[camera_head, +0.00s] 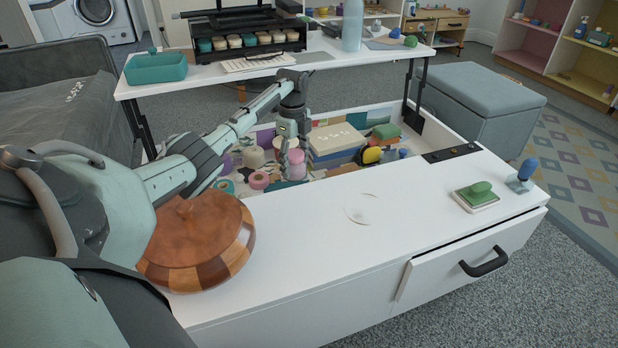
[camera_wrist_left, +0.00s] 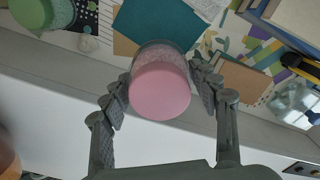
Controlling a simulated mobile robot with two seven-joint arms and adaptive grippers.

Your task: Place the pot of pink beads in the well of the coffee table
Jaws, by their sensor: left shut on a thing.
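The pot of pink beads (camera_wrist_left: 160,90) is a clear pot with a pink lid. My left gripper (camera_wrist_left: 160,88) has a finger on each side of it and is shut on it. In the head view the pot (camera_head: 296,158) is below the left gripper (camera_head: 289,143), within the outline of the well. The coffee table (camera_head: 310,235) is white, with its raised top at the back. I cannot tell whether the pot touches the well floor. My right gripper is not in view.
The well holds several pots, books (camera_head: 336,140), a yellow-and-black tape measure (camera_head: 370,155) and paper sheets. A round wooden lidded box (camera_head: 198,240) stands at the table's left. The table's front drawer (camera_head: 460,272) is slightly open.

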